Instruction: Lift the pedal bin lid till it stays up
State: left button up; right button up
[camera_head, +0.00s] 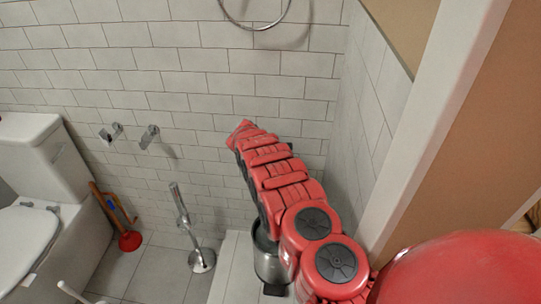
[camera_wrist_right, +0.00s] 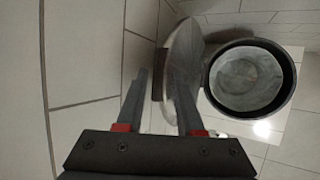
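The pedal bin (camera_head: 270,262) is a metal cylinder low behind my right arm in the head view, partly hidden by it. In the right wrist view the bin (camera_wrist_right: 207,88) is seen from above with its mouth open and a pale inside. Its round lid (camera_wrist_right: 186,45) is raised and seen nearly edge-on, left of the mouth. My right gripper (camera_wrist_right: 158,74) is open, its fingers spread beside the lid. The right finger overlaps the lid in the picture; I cannot tell whether they touch. My left gripper is out of view.
A white tiled wall stands close behind the bin, with a side wall at right. A chrome stand (camera_head: 201,258), a red plunger (camera_head: 130,240) and a toilet (camera_head: 40,170) are at left. A door frame (camera_head: 435,120) is at right.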

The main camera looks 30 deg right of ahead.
jog(key=p+v, duration=0.9)
jog(key=v, duration=0.7)
jog(key=shift+s+r, duration=0.2)
jog(key=shift+a, duration=0.15)
